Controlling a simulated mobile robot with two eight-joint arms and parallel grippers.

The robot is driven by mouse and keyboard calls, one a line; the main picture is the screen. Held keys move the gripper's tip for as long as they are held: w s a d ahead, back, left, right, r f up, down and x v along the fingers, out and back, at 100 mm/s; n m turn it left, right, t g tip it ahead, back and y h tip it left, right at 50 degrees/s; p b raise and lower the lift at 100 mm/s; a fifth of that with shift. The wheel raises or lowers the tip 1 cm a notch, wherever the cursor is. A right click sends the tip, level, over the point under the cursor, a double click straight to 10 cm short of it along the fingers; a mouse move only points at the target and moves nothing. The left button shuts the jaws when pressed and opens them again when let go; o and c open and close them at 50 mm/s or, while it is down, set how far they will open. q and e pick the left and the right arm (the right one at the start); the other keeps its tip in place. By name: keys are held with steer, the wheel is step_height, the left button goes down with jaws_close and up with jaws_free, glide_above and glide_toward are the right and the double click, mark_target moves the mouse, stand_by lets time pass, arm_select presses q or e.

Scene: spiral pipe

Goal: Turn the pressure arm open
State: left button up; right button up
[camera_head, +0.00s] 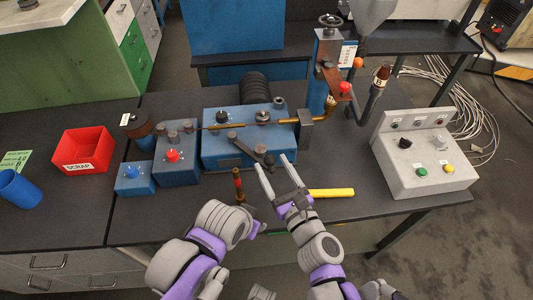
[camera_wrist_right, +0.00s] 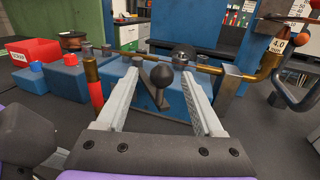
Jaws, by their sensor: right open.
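The pressure arm appears to be the dark lever with a round black knob (camera_head: 260,149) at the front of the blue machine (camera_head: 222,150). In the right wrist view the knob (camera_wrist_right: 163,77) shows between my fingers, beyond them, with the lever behind it. My right gripper (camera_head: 271,160) is open and empty, its two fingers pointing at the lever from the front. I cannot tell whether either finger touches it. My left arm comes in at the lower left; its gripper is not clearly seen.
A red and brass upright handle (camera_head: 238,185) stands left of my right gripper. A yellow bar (camera_head: 331,193) lies to its right. A brass pipe (camera_head: 275,122) crosses above the machine. A control box (camera_head: 424,160) is at right, a red scrap bin (camera_head: 84,149) at left.

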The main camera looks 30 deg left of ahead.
steer(key=v, duration=0.5)
stand_by(0.4)
